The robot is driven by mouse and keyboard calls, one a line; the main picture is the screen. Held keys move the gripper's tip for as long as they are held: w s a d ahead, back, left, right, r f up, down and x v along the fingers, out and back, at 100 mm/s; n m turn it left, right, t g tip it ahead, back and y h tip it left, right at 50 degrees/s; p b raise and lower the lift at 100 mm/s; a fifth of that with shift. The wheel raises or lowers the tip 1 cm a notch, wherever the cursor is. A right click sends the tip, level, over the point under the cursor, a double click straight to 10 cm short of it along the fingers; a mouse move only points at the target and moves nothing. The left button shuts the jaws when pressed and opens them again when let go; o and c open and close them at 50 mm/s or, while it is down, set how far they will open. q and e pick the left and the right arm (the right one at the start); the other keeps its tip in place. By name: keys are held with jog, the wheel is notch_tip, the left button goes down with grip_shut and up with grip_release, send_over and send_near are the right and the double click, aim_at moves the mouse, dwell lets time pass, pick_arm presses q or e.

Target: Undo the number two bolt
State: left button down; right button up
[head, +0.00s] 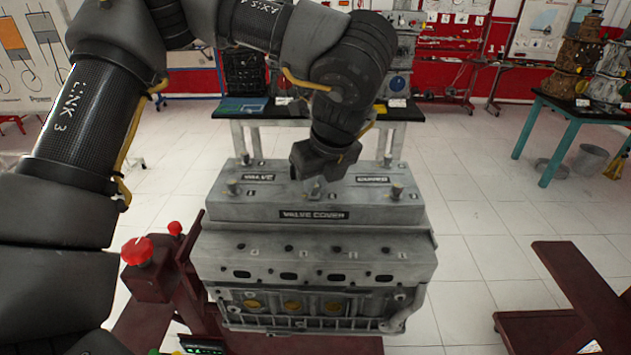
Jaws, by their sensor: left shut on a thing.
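A grey engine block (315,260) stands in front of me with a grey valve cover (225,208) on top, marked "VALVE COVER". Bolts stand upright on the cover at front left (232,187), front right (397,190), rear left (245,158) and rear right (388,159). My left gripper (317,190) points down at the front middle of the cover. It is shut on a bolt there, which its fingers mostly hide. I cannot tell whether that bolt is seated or lifted, and I cannot read its number. My right gripper is not in view.
The engine sits on a dark red stand (160,275) with red knobs (137,251) at left. A table (265,112) with equipment stands behind the engine. Another table (590,115) is at the right. A dark red frame (590,290) is at lower right. White tiled floor lies between.

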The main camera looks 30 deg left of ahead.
pick_arm(q)
jog(key=n, duration=0.1)
jog(key=n+g, duration=0.1)
jog(key=n, duration=0.1)
jog(key=n+y+p, duration=0.1)
jog(key=shift+w+d+r+n+g, duration=0.1)
jog(key=shift+w+n+g, duration=0.15)
jog(key=shift+n+g, duration=0.05)
jog(key=n+g+p, duration=0.1)
jog(key=n, duration=0.1)
jog(key=n+g+p, duration=0.1)
jog(key=n, duration=0.2)
jog(key=shift+w+n, duration=0.2)
jog(key=shift+n, duration=0.1)
jog(key=c, duration=1.3)
grip_release()
jog(key=shift+c, duration=0.2)
